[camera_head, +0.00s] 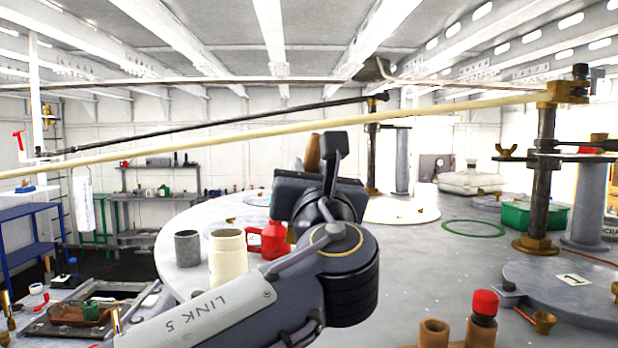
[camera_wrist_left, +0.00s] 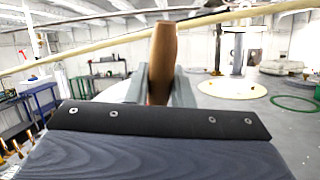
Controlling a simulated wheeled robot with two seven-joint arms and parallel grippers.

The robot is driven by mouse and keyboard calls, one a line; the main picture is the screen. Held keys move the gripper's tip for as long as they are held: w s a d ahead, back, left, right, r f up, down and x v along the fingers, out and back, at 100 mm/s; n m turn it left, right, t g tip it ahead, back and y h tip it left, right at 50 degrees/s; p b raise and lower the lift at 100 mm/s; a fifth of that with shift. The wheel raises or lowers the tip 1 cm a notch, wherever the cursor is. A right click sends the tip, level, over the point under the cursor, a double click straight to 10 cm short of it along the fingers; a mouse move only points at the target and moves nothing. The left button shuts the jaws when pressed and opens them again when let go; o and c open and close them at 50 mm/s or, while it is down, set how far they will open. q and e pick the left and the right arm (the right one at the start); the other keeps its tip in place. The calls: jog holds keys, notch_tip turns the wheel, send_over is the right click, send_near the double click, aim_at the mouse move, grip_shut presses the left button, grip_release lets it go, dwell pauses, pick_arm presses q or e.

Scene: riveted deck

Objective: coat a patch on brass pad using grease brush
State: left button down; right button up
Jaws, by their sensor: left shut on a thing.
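My left gripper (camera_head: 314,180) is raised over the round grey table, its fingers mostly hidden by its own body in the head view. In the left wrist view its two grey fingers (camera_wrist_left: 160,88) are shut on an upright brown wooden handle, which I take to be the grease brush (camera_wrist_left: 162,52). The handle's top (camera_head: 312,153) shows above the gripper in the head view. The bristles are hidden. A flat, pale tan disc (camera_head: 402,210) lies beyond the gripper; I cannot tell whether it is the brass pad. My right gripper is not in view.
A grey cup (camera_head: 188,248), a cream jar (camera_head: 228,258) and a red container (camera_head: 272,240) stand close left of my left arm. A long pale pole (camera_head: 440,108) crosses above. A brass-footed post (camera_head: 541,190) and green bin (camera_head: 520,217) stand right. A green ring (camera_head: 473,228) lies flat.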

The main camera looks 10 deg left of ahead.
pick_arm(q)
jog(key=shift+w+f, duration=0.15)
jog(key=shift+w, duration=0.3)
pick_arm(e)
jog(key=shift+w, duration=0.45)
pick_arm(q)
jog(key=shift+w+f, duration=0.1)
jog(key=shift+f, duration=0.15)
jog(key=shift+s+f, duration=0.5)
jog(key=shift+f, duration=0.3)
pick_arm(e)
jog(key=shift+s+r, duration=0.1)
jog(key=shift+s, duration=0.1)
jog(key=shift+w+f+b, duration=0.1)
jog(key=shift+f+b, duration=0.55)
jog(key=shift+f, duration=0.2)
pick_arm(q)
notch_tip(320, 180, down, 3)
jog(key=shift+w+r, duration=0.15)
jog(key=shift+r, duration=0.05)
